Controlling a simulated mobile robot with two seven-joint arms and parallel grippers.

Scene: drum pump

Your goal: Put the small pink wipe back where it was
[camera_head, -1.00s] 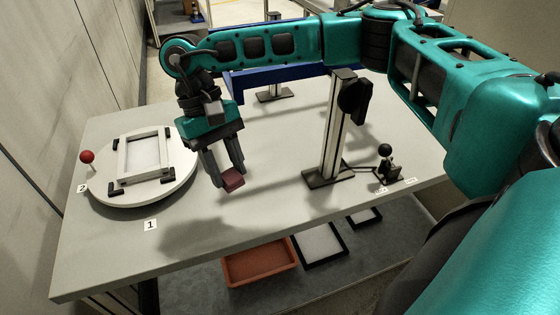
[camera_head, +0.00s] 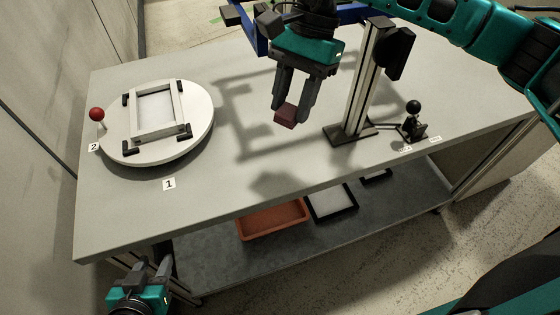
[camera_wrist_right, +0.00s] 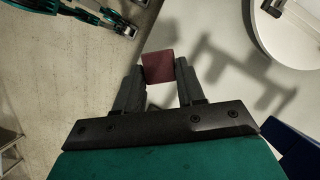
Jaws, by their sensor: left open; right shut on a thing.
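The small pink wipe (camera_head: 286,115) is a dark pink block between the fingertips of my right gripper (camera_head: 293,108). The right gripper is shut on it and holds it above the table, left of the upright post. The wipe also shows in the right wrist view (camera_wrist_right: 158,67), between both fingers (camera_wrist_right: 157,80). My left gripper (camera_head: 141,272) is at the bottom left, below the table's front edge, and is empty; its fingers are small in the view.
A white turntable (camera_head: 190,143) with a frame (camera_head: 181,101) and a red knob (camera_head: 97,114) stands on the left of the table (camera_head: 235,185). A post (camera_head: 362,85) and a black-knobbed lever (camera_head: 413,125) stand to the right. An orange tray (camera_head: 270,222) and black-rimmed trays (camera_head: 333,205) lie on the lower shelf.

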